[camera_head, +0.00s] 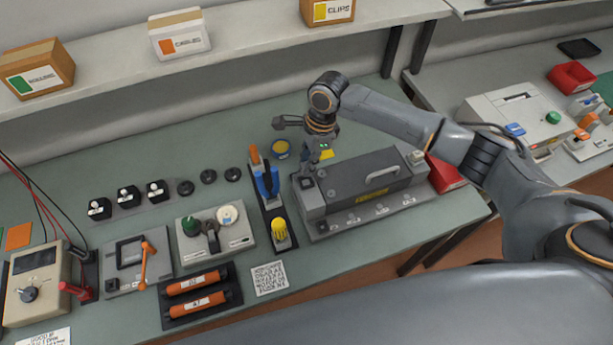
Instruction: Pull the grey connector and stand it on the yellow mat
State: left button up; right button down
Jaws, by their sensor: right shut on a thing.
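My left gripper is not in view.
The green bench (215,155) is clear towards the wall.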

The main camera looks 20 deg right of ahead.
aim_at(304, 165)
jog(key=shift+r, duration=2.05)
